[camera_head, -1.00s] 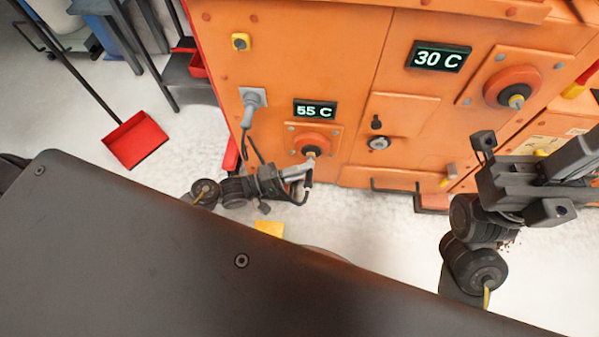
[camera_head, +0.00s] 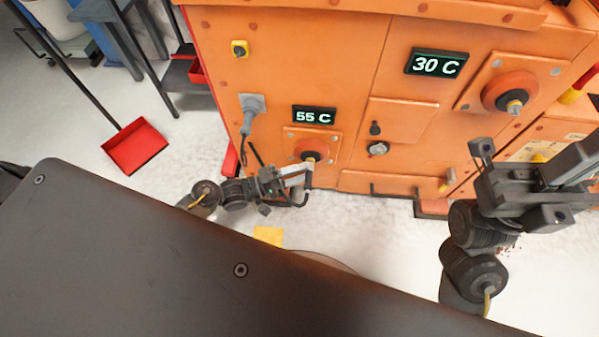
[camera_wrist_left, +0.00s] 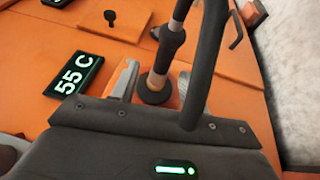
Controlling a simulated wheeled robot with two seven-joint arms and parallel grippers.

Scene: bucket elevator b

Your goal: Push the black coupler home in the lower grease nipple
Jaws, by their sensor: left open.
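The lower grease nipple (camera_head: 310,157) is a brass-coloured stub in the red round hub under the 55 C display. It also shows as a tan cylinder (camera_wrist_left: 160,72) above a black ring in the left wrist view. The black coupler (camera_head: 308,180), on a black hose, lines up with the nipple and appears to meet its outer end (camera_wrist_left: 172,38); I cannot tell how far it is seated. My left gripper (camera_head: 296,174) is open, its pale fingers beside the nipple and coupler. My right gripper (camera_head: 515,178) is open and empty at the right, away from the nipple.
The orange machine front carries a 30 C display (camera_head: 437,63), an upper red hub (camera_head: 510,90), a grey plug (camera_head: 252,103) and a black knob (camera_head: 375,128). The hose (camera_wrist_left: 207,60) crosses close before the left wrist camera. A red dustpan (camera_head: 134,146) lies on the floor at left.

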